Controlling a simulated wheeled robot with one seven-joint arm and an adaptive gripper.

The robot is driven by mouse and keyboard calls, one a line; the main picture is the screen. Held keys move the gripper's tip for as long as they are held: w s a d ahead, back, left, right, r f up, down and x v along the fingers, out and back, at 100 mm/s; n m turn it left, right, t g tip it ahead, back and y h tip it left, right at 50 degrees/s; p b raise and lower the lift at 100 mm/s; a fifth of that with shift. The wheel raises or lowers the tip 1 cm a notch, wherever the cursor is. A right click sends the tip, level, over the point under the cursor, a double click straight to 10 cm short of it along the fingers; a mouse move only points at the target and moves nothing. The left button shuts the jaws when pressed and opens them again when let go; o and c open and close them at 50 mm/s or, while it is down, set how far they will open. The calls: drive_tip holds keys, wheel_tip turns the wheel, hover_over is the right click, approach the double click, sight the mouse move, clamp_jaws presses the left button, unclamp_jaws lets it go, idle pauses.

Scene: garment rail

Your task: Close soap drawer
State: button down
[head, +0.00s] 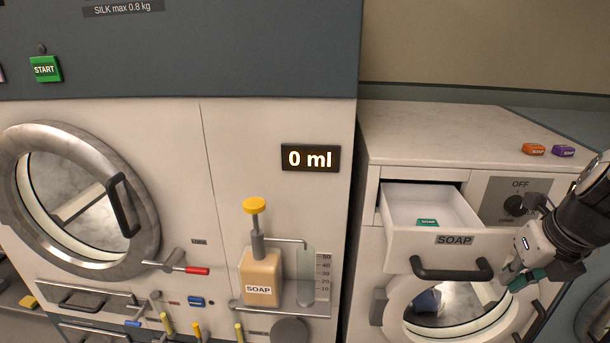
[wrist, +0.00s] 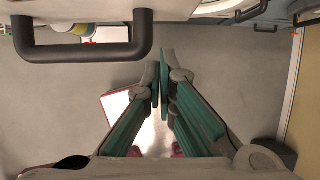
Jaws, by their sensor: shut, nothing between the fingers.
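The soap drawer (head: 437,247) is pulled out of the white washer at the right of the head view. Its front carries a SOAP label and a dark bar handle (head: 451,270). A green soap piece (head: 427,223) lies inside the drawer. My gripper (head: 514,279) is shut and empty, just right of the handle and apart from it. In the wrist view the dark handle (wrist: 84,42) is at the upper left, and my shut green fingertips (wrist: 160,74) are to its right, pointing up the picture.
The round washer door (head: 455,312) is below the drawer. The dial (head: 517,206) is right of it. Orange (head: 533,149) and purple (head: 563,151) soap pieces lie on the washer top. A soap dispenser (head: 260,275) stands to the left. In the wrist view, open floor shows below the handle.

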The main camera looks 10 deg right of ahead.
drive_tip(key=shift+w+d+r, duration=0.1)
drive_tip(key=shift+w+d, duration=0.15)
drive_tip(key=shift+w, duration=0.5)
drive_tip(key=shift+w+d+r, duration=0.1)
drive_tip(key=shift+w+d, duration=0.1)
drive_tip(key=shift+w, duration=0.5)
drive_tip(key=shift+w, duration=0.1)
